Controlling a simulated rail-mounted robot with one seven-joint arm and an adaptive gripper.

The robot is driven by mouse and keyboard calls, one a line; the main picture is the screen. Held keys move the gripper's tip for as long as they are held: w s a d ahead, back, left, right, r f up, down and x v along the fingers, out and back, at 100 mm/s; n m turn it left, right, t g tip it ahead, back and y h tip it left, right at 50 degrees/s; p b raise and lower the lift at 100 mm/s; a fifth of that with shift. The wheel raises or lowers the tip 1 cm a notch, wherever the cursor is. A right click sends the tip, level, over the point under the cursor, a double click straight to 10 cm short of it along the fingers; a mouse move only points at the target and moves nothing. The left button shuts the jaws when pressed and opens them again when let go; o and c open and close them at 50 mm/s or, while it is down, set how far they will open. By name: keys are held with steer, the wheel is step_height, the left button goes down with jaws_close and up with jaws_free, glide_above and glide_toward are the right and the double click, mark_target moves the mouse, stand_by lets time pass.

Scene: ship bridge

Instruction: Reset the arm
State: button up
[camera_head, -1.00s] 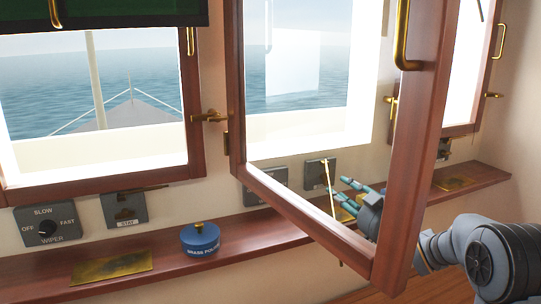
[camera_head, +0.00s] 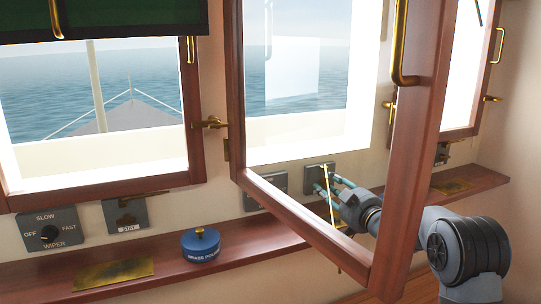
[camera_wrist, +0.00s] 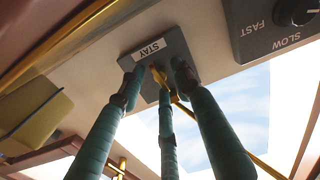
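My gripper (camera_head: 330,184) has three long teal fingers and reaches in from the right, behind the open window's wooden frame. In the wrist view my gripper (camera_wrist: 158,80) has its fingertips spread apart close to a grey plate marked STAY (camera_wrist: 160,52). That plate is on the wall beneath the window and shows in the head view too (camera_head: 314,170). A thin brass rod (camera_wrist: 170,88) runs from the plate past the fingertips; in the head view the rod (camera_head: 327,190) stands next to the fingers. I see no finger closed around it, but whether they touch is unclear.
The open wooden window (camera_head: 408,160) swings into the room in front of my arm. A wooden ledge (camera_head: 250,235) below the windows holds a blue brass-polish tin (camera_head: 201,245) and a brass plate (camera_head: 113,273). A wiper dial (camera_head: 48,230) is at far left.

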steer(key=n+p, duration=0.3)
steer(key=shift+r+n, duration=0.15)
steer(key=shift+n, duration=0.15)
steer(key=n+p, duration=0.4)
steer(key=p, duration=0.1)
steer(key=shift+a+p, duration=0.1)
steer(key=shift+p, duration=0.3)
steer(key=n+p, duration=0.7)
steer(key=p, duration=0.5)
steer(key=shift+s+d+f+b, duration=0.2)
steer(key=shift+s+d+b, duration=0.15)
steer(key=shift+s, duration=0.3)
steer(key=shift+s+d+f+b, duration=0.25)
steer(key=shift+s+b, duration=0.15)
steer(key=shift+s, duration=0.2)
steer(key=shift+s+d+r, duration=0.1)
steer(key=shift+s+r, duration=0.05)
steer(key=shift+s, duration=0.15)
steer(key=shift+d+r, duration=0.1)
steer(key=shift+r, duration=0.05)
